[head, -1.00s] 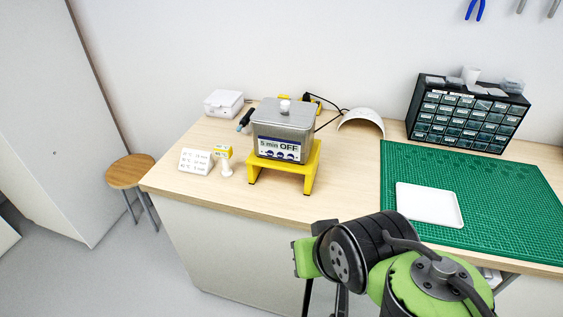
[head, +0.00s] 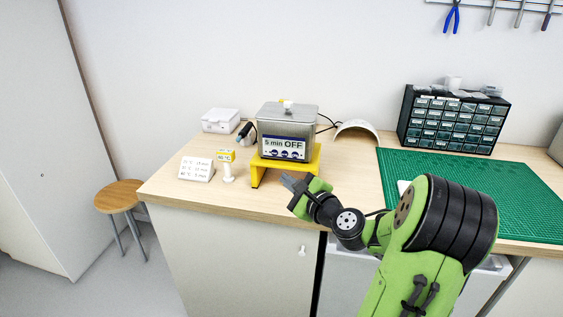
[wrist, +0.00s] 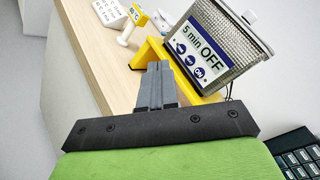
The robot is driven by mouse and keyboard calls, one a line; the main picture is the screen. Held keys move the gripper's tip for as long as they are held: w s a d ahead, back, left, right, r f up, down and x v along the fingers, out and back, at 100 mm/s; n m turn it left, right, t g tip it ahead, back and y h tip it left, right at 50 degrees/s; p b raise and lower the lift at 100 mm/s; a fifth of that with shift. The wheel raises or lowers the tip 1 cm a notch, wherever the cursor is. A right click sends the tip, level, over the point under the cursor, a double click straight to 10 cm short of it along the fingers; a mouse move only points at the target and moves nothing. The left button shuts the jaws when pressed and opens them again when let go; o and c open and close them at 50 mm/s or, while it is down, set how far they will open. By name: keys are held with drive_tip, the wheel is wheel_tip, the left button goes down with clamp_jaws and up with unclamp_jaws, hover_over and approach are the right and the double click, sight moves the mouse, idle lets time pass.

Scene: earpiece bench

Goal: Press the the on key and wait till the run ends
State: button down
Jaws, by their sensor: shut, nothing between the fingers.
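The metal bath (head: 288,118) stands on a yellow stand (head: 316,158). Its front panel (head: 285,147) reads "5 min OFF" and carries a row of round blue keys. In the wrist view the panel (wrist: 208,40) is tilted and close; the lowest key (wrist: 199,72) seems to carry the word "ON", though it is small. My gripper (head: 287,181) is shut and empty, in front of the stand and below the panel. In the wrist view its fingertips (wrist: 158,68) lie beside the stand, apart from the keys in the picture.
A white card (head: 196,169) and a yellow-headed white device (head: 228,166) stand left of the bath. A white box (head: 220,120) is behind them. A green mat (head: 470,185) and a drawer cabinet (head: 452,122) are at the right. A stool (head: 119,196) stands left.

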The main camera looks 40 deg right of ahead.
sight(288, 154)
drive_tip(key=shift+w+d+p, duration=0.6)
drive_tip(key=shift+w+d, duration=0.3)
drive_tip(key=shift+d, duration=0.25)
drive_tip(key=shift+w+d+p, duration=0.65)
drive_tip(key=shift+w+d, duration=0.25)
drive_tip(key=shift+d, duration=0.25)
drive_tip(key=shift+w+d+p, duration=0.6)
drive_tip(key=shift+w+d, duration=0.3)
drive_tip(key=shift+d, duration=0.25)
drive_tip(key=shift+d+r, duration=0.1)
drive_tip(key=shift+w+d+p, duration=0.25)
drive_tip(key=shift+p, duration=0.15)
drive_tip(key=shift+w+d+p, duration=0.2)
drive_tip(key=shift+d+p, duration=0.1)
drive_tip(key=shift+s+a, duration=0.5)
drive_tip(key=shift+a, duration=0.1)
